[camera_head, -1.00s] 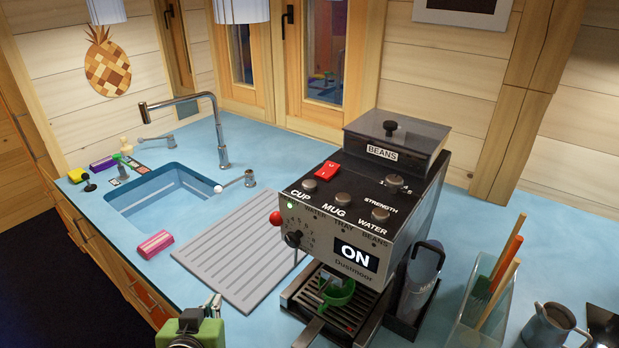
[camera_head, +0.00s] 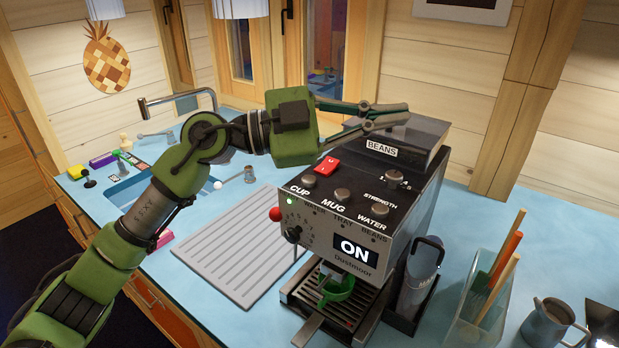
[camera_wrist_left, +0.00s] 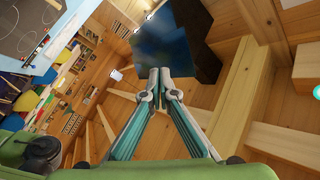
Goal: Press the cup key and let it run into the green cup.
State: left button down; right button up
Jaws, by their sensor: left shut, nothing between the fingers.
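The coffee machine (camera_head: 300,245) stands on the blue counter with its display reading ON. The CUP key (camera_head: 309,181) is a round grey knob on its top panel, left of the MUG key (camera_head: 342,194). The green cup (camera_head: 337,288) sits on the drip tray (camera_head: 345,318) under the spout, partly hidden by the machine's front. My left gripper (camera_head: 405,112) is above the machine's back, in front of the bean hopper, pointing right, apart from the CUP key. In the left wrist view the fingertips (camera_wrist_left: 159,74) meet with nothing between them. My right gripper is not in view.
The bean hopper (camera_head: 425,136) rises at the machine's back. A jug-like container (camera_head: 420,275) stands to its right, beside a clear holder with utensils (camera_head: 485,290) and a grey mug (camera_head: 550,325). A ribbed draining board (camera_head: 235,245) lies left.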

pick_arm(q)
jog(key=w+a+f+y, duration=0.3)
jog(key=y, duration=0.2)
jog(key=n+t+y, duration=0.3)
jog(key=n+y, duration=0.1)
jog(key=y, duration=0.2)
send_over(306, 180)
jog(key=shift+f, duration=0.15)
notch_tip(306, 180, down, 9)
jog(key=b, duration=0.6)
dwell(0.5)
jog(key=shift+f+b, duration=0.3)
jog(key=shift+b, duration=0.15)
